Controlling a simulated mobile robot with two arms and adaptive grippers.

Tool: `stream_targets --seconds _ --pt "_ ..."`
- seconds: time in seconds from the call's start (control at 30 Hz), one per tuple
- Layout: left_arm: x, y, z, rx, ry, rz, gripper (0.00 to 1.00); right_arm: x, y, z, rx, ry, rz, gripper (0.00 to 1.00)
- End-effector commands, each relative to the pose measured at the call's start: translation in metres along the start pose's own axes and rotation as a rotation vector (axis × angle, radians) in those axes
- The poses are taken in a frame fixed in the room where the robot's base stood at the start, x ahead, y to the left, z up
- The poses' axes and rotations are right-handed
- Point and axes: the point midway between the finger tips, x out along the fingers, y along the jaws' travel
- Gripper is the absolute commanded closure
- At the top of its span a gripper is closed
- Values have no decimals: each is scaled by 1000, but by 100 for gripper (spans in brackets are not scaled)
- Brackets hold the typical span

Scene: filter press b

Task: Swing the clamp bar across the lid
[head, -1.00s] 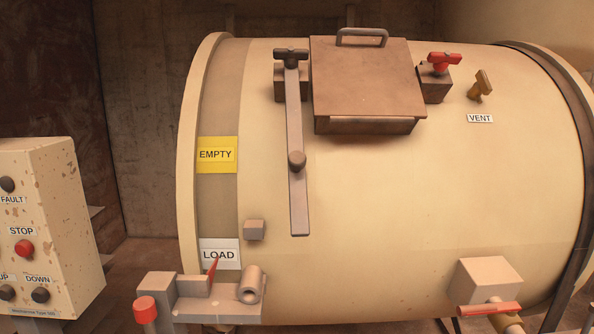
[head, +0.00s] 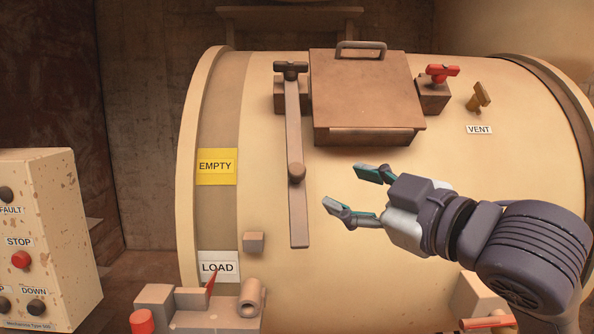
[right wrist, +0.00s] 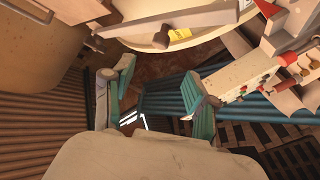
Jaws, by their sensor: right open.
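The grey clamp bar (head: 294,130) hangs down the drum's face in the head view, left of the lid, from a pivot with a dark handle (head: 290,68). A round knob (head: 297,172) sits on its lower half. The square brown lid (head: 365,90) lies shut on top of the drum, with a loop handle. A red-handled clamp (head: 440,72) stands at the lid's right. My right gripper (head: 350,190) is open and empty, to the right of the knob and below the lid, apart from both. Its fingers also show in the right wrist view (right wrist: 160,92). My left gripper is not in view.
The cream drum (head: 250,180) fills the middle. A brass vent valve (head: 480,95) is at right. A control box (head: 45,230) stands at left. A latch block with a red pointer (head: 190,305) is at lower left, and a small block (head: 253,243) sticks out left of the bar's end.

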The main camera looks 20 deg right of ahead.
Motion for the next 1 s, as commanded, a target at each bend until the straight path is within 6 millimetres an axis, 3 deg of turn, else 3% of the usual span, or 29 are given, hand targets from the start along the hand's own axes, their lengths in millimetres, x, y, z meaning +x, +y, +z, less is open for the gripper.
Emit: stream_targets --seconds 0.6,0.8,1.0 --pt "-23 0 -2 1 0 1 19 114 0 -1 4 -3 -2 43" --pt "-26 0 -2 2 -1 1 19 131 0 0 2 -2 -1 43" --pt "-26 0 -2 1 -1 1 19 134 -1 1 1 -1 0 43"
